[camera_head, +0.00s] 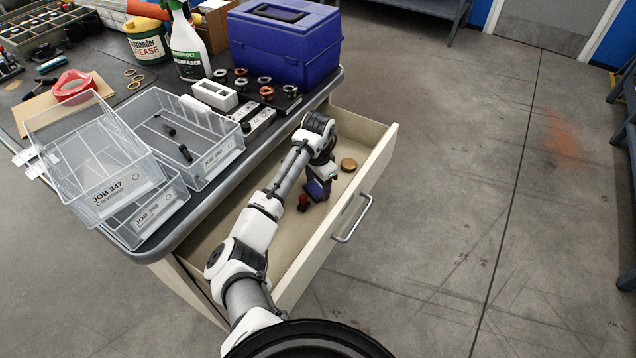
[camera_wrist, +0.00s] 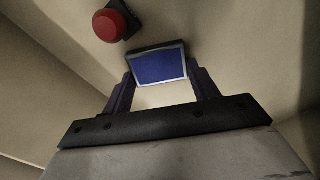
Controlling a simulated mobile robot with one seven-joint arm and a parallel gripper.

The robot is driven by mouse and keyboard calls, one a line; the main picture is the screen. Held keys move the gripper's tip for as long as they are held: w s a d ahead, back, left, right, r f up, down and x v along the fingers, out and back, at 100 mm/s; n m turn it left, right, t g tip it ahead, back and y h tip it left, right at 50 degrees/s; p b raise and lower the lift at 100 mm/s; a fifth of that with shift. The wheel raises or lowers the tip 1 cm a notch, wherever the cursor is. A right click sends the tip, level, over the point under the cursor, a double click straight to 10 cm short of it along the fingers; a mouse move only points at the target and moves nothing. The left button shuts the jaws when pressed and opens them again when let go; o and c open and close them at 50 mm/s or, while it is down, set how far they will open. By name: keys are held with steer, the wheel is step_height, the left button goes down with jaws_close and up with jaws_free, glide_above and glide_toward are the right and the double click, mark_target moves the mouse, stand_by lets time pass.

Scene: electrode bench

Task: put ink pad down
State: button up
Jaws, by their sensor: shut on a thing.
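The ink pad (camera_wrist: 160,65) is a small flat box with a blue face and a dark rim. In the wrist view it sits between the two fingers of my gripper (camera_wrist: 160,84), which is shut on it. In the head view my gripper (camera_head: 317,188) points down inside the open drawer (camera_head: 345,213). The arm largely hides the pad there. I cannot tell whether the pad touches the drawer floor.
A red-topped stamp (camera_wrist: 116,20) stands close beside the pad; it also shows in the head view (camera_head: 304,202). A round brass tin (camera_head: 348,165) lies farther back in the drawer. Drawer walls surround my gripper. Clear bins (camera_head: 100,160) and a blue toolbox (camera_head: 285,45) stand on the bench.

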mark_target(318, 187)
steer(key=o, duration=1)
steer(key=shift+f, duration=0.1)
step_height(318, 187, up, 12)
steer(key=shift+r+p, duration=0.15)
steer(key=shift+p, duration=0.15)
